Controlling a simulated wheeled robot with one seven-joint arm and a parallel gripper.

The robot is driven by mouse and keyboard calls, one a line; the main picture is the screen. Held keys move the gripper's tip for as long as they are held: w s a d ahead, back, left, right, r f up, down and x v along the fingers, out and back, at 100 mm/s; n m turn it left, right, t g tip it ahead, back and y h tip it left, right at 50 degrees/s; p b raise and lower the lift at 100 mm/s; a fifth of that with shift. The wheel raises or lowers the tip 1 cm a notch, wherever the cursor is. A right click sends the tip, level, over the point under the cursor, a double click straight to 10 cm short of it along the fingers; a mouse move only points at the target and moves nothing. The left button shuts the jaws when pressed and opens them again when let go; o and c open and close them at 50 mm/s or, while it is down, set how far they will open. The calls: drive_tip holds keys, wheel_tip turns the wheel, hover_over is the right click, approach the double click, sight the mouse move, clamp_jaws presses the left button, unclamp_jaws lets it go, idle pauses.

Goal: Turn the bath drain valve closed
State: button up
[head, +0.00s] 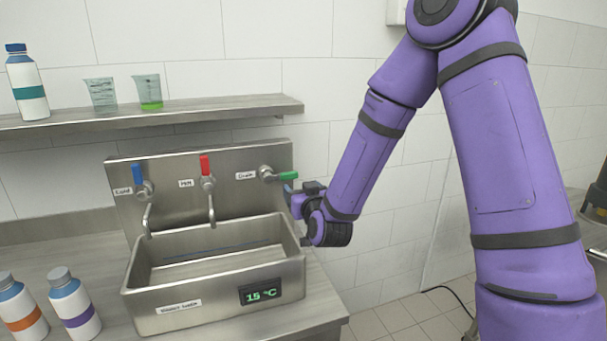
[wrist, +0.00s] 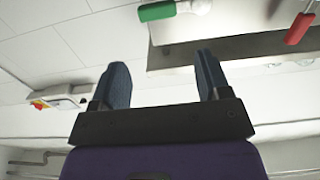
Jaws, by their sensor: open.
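The drain valve (head: 266,173) is on the right of the steel bath's back panel, beside a label that seems to read "Drain". Its green handle (head: 287,176) points right, about level. In the wrist view the green handle (wrist: 157,11) shows at the top edge, beyond the fingertips and apart from them. My gripper (head: 291,188) is close below the handle's right end in the head view, partly hidden by my own wrist. In the wrist view my gripper (wrist: 161,62) has its two dark fingers spread with nothing between them.
A blue-handled valve (head: 138,175) and a red-handled valve (head: 205,166) stand upright left of the drain valve. The steel bath (head: 165,318) displays about 15 °C. A shelf (head: 190,112) with a bottle and beakers hangs above. Two bottles (head: 75,303) stand at front left.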

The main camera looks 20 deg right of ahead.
sight(291, 175)
drive_tip(key=w, duration=1.1)
drive_tip(key=shift+d, duration=0.1)
drive_tip(key=shift+s, duration=0.1)
drive_tip(key=c, duration=1)
